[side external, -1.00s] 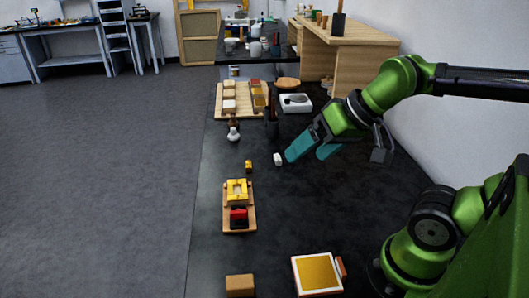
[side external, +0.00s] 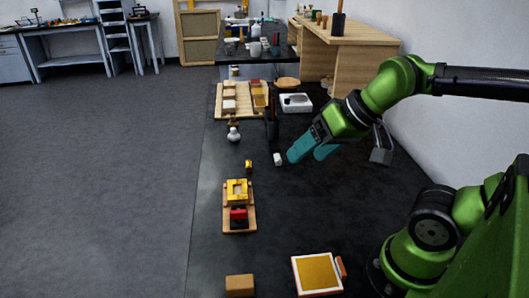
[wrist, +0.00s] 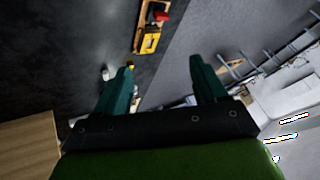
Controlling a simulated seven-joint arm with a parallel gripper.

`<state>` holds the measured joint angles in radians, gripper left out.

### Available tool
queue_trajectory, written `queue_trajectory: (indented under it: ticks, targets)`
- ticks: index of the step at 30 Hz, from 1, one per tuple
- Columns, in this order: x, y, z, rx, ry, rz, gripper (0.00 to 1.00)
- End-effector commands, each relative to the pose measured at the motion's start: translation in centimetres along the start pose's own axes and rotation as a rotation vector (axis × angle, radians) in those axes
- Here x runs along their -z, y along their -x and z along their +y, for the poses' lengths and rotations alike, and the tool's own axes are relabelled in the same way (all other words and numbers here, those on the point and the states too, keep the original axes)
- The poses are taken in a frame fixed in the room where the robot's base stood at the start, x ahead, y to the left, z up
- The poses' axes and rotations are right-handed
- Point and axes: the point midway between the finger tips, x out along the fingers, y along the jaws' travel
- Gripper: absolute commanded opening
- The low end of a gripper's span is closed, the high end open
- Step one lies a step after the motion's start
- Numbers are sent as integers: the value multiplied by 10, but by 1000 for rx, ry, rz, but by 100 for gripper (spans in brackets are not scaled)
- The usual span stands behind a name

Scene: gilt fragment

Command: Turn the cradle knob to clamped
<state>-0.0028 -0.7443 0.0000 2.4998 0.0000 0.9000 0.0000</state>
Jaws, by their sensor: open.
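The cradle is a wooden board (side external: 229,222) with a yellow block-like frame (side external: 237,188) at its far end and a red and black part (side external: 238,215), seemingly the knob, at its near end. I cannot read the knob's setting. In the wrist view the yellow frame (wrist: 150,42) and the red part (wrist: 161,16) show near the top, past the fingertips. My gripper (side external: 307,156) has teal fingers, open and empty, above the bench to the right of and beyond the cradle. It also shows in the wrist view (wrist: 161,65).
A small white block (side external: 278,159) and a small yellow block (side external: 249,166) lie between gripper and cradle. A gold-topped tray (side external: 318,272) and tan block (side external: 240,285) are at the near end. A wooden tray (side external: 221,106) and white dish (side external: 296,103) stand farther back.

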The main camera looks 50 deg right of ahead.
Motion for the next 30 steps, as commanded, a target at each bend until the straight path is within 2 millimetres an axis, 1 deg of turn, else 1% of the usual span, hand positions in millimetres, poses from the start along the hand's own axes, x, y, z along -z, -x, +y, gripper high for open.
queue_trajectory:
  ticks: [2, 4, 8, 11, 18, 21, 23, 26, 28, 30]
  targets:
    - [-3, -8, 0, -11, 3, -36, 70]
    - [1, -17, -3, -25, 15, -72, 70]
    - [16, -39, -17, -76, 29, -176, 70]
    - [31, -59, -30, -133, 2, -264, 70]
    - [59, -114, -59, -311, -139, -427, 70]
    - [68, -131, -68, -387, -224, -455, 70]
    - [75, -136, -72, -426, -279, -455, 70]
    - [86, -128, -77, -467, -371, -430, 70]
    - [83, -127, -75, -489, -409, -432, 70]
    - [80, -130, -73, -492, -421, -433, 70]
